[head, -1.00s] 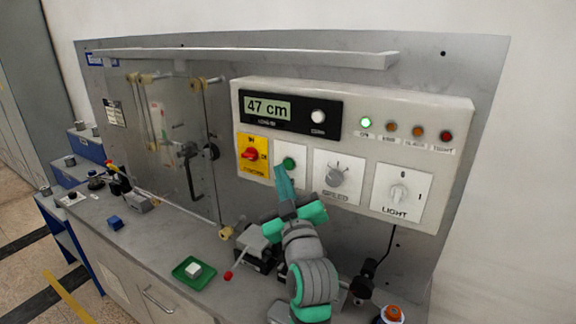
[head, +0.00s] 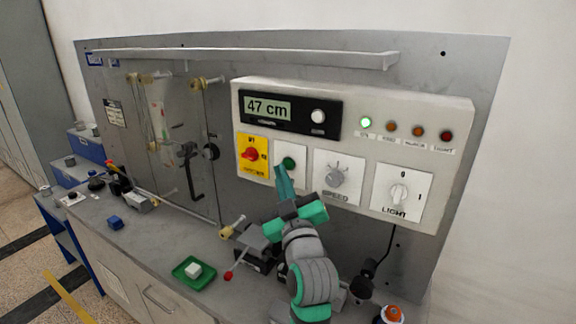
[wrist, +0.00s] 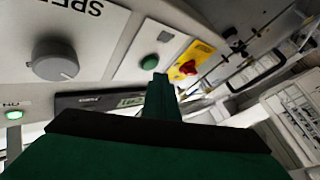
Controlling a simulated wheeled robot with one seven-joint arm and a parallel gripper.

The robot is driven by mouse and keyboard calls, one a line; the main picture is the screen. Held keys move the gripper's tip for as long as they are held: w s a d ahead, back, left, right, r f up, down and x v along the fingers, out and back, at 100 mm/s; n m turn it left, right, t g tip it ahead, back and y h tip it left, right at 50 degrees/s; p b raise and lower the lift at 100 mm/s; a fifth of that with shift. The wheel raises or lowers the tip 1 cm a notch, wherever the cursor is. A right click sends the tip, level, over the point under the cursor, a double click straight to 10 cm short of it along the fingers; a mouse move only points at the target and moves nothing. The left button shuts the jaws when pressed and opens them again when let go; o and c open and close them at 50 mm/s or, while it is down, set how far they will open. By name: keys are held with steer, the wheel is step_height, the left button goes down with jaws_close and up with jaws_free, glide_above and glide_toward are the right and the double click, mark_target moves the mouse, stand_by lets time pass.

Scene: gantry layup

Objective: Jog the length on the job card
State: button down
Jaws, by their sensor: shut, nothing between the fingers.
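My gripper (head: 283,172) is shut and empty, with its fingertips just in front of the plate with the green button (head: 288,163). The button also shows in the wrist view (wrist: 150,62), just beyond the fingertips (wrist: 160,78); I cannot tell whether they touch it. The length display (head: 268,109) reads 47 cm, with a white button (head: 318,117) to its right. A red knob on a yellow plate (head: 252,155) is left of the green button. The speed dial (head: 337,175) is to its right. I cannot make out a job card for certain.
The light switch (head: 398,193) is at the panel's right. A green lamp (head: 366,122) is lit beside darker amber and red lamps. A green tray (head: 193,272) with a white block stands on the bench. A clamp with a red-tipped lever (head: 229,275) is near my arm.

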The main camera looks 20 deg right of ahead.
steer(key=shift+w+d, duration=0.1)
steer(key=shift+d, duration=0.05)
steer(key=shift+w+d, duration=0.1)
steer(key=shift+w+d, duration=0.3)
steer(key=shift+d, duration=0.1)
stand_by(0.8)
stand_by(0.5)
steer(key=shift+s+a, duration=0.55)
steer(key=shift+a, duration=0.25)
steer(key=s+a, duration=0.1)
steer(key=a, duration=0.1)
steer(key=s+a, duration=0.1)
steer(key=s, duration=0.1)
steer(key=shift+a, duration=0.4)
steer(key=shift+f, duration=0.1)
stand_by(1.6)
